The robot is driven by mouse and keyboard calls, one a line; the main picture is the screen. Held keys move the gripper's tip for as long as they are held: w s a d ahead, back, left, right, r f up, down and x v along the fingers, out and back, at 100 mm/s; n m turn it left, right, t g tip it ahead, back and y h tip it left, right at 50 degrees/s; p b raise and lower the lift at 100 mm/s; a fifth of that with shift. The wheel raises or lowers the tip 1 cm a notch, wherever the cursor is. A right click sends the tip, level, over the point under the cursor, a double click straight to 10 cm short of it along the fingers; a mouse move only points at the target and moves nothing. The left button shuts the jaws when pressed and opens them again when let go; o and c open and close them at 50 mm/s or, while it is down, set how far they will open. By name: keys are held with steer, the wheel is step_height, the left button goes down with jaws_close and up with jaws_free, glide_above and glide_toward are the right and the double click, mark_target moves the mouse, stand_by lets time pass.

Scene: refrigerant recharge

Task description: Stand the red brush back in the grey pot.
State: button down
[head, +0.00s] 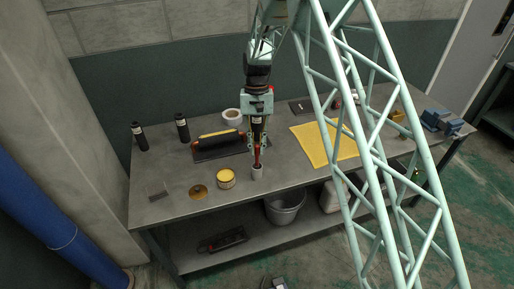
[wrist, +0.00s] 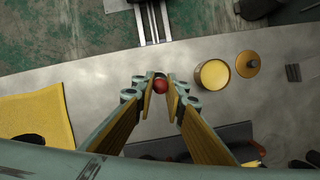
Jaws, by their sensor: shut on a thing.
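The red brush (head: 257,156) is held upright between the fingers of my gripper (head: 257,143), which is shut on it and points down. In the wrist view the brush's round red end (wrist: 161,88) shows between the fingertips (wrist: 161,85). The small grey pot (head: 257,173) stands on the bench directly below the brush. The brush's lower end meets the pot's mouth in the head view; I cannot tell how far inside it is. In the wrist view the pot is mostly hidden behind the brush and fingers.
An open yellow-topped tin (head: 226,179) and a brass disc (head: 198,191) lie left of the pot. A dark tray (head: 215,149), a white tape roll (head: 232,115) and black bottles (head: 182,127) stand behind. A yellow cloth (head: 320,146) lies right. The bench's front edge is close.

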stand_by(0.3)
steer(key=c, duration=2.5)
jaws_free()
steer(key=shift+c, duration=0.2)
steer(key=v, duration=1.2)
steer(key=shift+r, duration=0.1)
